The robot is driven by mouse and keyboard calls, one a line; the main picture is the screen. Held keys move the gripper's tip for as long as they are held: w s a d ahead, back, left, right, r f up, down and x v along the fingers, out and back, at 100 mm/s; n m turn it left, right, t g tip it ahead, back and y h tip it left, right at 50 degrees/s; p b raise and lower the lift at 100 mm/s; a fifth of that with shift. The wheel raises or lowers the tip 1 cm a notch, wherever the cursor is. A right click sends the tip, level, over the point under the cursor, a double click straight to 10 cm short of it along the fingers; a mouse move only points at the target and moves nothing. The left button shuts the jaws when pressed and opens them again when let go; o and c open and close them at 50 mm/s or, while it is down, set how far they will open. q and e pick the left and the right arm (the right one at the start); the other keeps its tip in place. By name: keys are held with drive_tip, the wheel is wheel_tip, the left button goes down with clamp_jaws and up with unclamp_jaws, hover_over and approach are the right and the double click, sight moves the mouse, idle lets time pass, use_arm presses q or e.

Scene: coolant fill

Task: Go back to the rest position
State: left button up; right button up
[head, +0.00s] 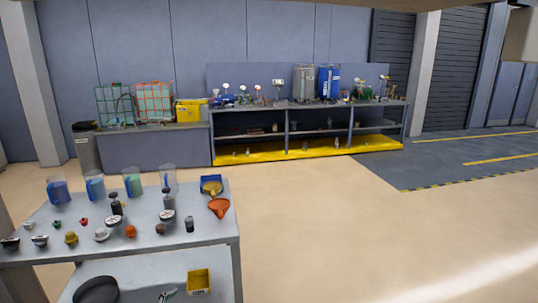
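Neither of my grippers shows in the head view, so I cannot see whether they are open or shut, or whether they hold anything. A grey table (215,236) stands at the lower left. On it are several clear jugs, including a blue-filled jug (58,190) and a green-tinted jug (132,185). An orange funnel (219,207) and a blue and yellow funnel-like item (211,185) lie near its right edge. Several small caps and dark fittings are spread over its front part.
A yellow bin (198,283) sits on the table's lower shelf. A long shelf unit (350,104) with a yellow base stands along the back wall, with a low bench (150,150) and a grey trash bin (86,150) to its left. The floor (330,230) at the right is clear.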

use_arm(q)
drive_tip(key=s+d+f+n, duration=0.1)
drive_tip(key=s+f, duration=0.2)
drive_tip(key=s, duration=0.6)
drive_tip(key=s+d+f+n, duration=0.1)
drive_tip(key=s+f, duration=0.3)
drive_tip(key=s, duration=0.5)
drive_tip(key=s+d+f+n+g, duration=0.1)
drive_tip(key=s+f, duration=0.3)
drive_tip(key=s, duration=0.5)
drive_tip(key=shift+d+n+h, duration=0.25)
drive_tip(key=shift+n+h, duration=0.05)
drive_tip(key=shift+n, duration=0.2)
